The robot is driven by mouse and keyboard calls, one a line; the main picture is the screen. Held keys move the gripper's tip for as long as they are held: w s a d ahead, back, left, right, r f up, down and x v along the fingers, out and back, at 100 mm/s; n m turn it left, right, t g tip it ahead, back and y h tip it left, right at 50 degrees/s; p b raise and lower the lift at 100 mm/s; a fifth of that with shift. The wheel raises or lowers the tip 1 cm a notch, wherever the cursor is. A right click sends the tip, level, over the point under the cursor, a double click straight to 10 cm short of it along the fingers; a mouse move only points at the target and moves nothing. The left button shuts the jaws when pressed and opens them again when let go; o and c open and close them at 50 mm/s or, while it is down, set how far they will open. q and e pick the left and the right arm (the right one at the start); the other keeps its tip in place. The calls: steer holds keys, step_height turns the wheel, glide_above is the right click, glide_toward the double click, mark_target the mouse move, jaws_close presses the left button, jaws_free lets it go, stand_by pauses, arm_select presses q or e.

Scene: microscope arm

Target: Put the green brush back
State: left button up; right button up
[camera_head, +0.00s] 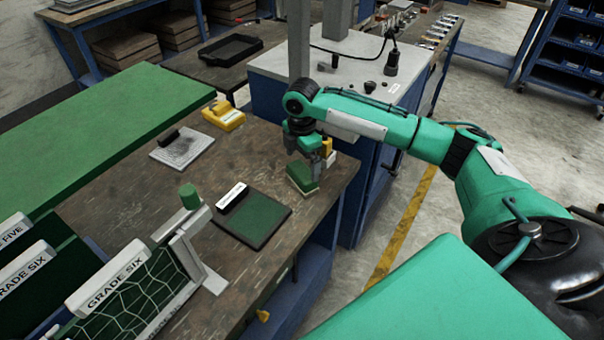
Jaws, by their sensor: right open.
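The green brush (301,177) is a small block with a green top and a pale underside. It rests on the brown worktable (150,200) near its right edge. My right gripper (311,168) points down right at the brush, with its fingers open. One finger shows to the right of the brush. I cannot tell whether the fingers touch it. My left gripper is not in view.
A yellow item (328,146) stands just behind the right gripper, partly hidden. A dark green pad (252,220) with a white label lies left of the brush. A white stand (187,247), a grey plate (182,148) and a yellow device (223,115) are further left.

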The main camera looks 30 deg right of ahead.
mark_target(302, 171)
step_height(302, 171, up, 6)
steer(key=shift+f+b, duration=0.2)
steer(key=shift+b, duration=0.1)
stand_by(0.4)
